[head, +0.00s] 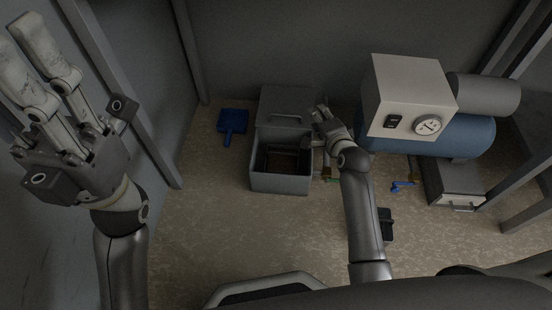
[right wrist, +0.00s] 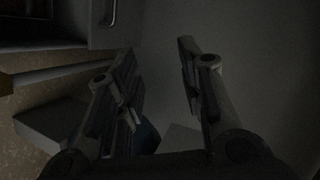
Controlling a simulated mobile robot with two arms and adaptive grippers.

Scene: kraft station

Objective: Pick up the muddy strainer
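I cannot make out a muddy strainer for certain in either view. An open grey box (head: 281,183) stands on the floor in the middle of the head view, with a dark, shadowed inside where the contents are unclear. My right gripper (head: 322,112) is just right of the box's raised lid. In the right wrist view its fingers (right wrist: 160,88) are apart with nothing between them. My left gripper (head: 38,40) is raised at the far left, with its fingers apart and empty.
A blue dustpan-like thing (head: 232,122) lies left of the box. A blue-tanked compressor (head: 450,137) with a gauge panel (head: 408,93) stands to the right. A small blue-handled part (head: 402,186) and a dark object (head: 386,224) are on the floor.

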